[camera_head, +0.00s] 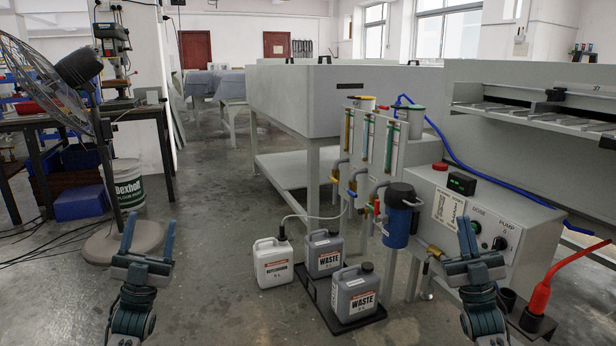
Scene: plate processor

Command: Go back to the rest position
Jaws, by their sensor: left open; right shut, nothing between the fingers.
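My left gripper (147,243) is at the lower left, its fingers pointing up and spread apart.
A blue filter housing (397,226) is left of my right gripper. A fan (52,85) and a white bucket (128,184) stand left.

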